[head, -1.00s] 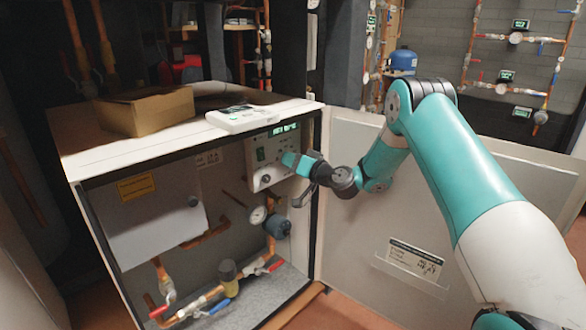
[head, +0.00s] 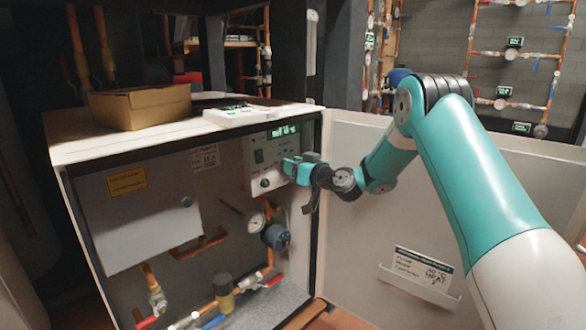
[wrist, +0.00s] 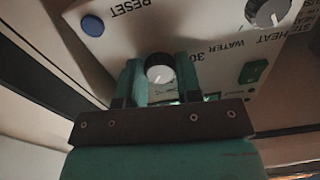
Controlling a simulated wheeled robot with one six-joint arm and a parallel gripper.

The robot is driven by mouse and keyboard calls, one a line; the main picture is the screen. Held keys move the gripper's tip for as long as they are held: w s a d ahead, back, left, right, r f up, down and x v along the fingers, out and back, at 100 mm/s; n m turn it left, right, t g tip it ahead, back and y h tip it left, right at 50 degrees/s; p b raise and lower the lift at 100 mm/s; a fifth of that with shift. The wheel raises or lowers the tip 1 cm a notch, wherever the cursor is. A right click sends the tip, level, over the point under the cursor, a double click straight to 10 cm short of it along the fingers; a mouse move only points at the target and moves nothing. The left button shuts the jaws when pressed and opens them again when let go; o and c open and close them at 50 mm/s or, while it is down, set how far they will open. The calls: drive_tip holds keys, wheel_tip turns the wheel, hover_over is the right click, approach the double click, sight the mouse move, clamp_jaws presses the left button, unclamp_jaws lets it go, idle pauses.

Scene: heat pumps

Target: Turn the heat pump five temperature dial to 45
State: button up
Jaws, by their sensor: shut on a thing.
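The white control panel (head: 257,172) is inside the open cabinet, with a lit green display (head: 284,131) too small to read. My gripper (head: 291,167) is at the right side of this panel and hides the dial there in the head view. In the wrist view, the panel appears upside down. My gripper (wrist: 157,82) has one teal finger on each side of the round temperature dial (wrist: 160,68) and is shut on it. The dial has a dark rim and a light face with a white pointer mark. "30" is printed near it; the full scale is hidden.
A second knob (wrist: 268,12), a green switch (wrist: 254,72) and a blue reset button (wrist: 92,25) surround the dial. The open cabinet door (head: 400,200) stands behind my arm. A cardboard box (head: 140,106) and a white device (head: 240,115) lie on top. Pipes and a gauge (head: 256,222) are below.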

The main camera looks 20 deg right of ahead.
drive_tip(key=o, duration=0.9)
drive_tip(key=shift+o, duration=0.2)
drive_tip(key=shift+s, duration=0.1)
drive_tip(key=b+v, duration=0.3)
drive_tip(key=v, duration=1.4)
drive_tip(key=shift+s+d, duration=0.1)
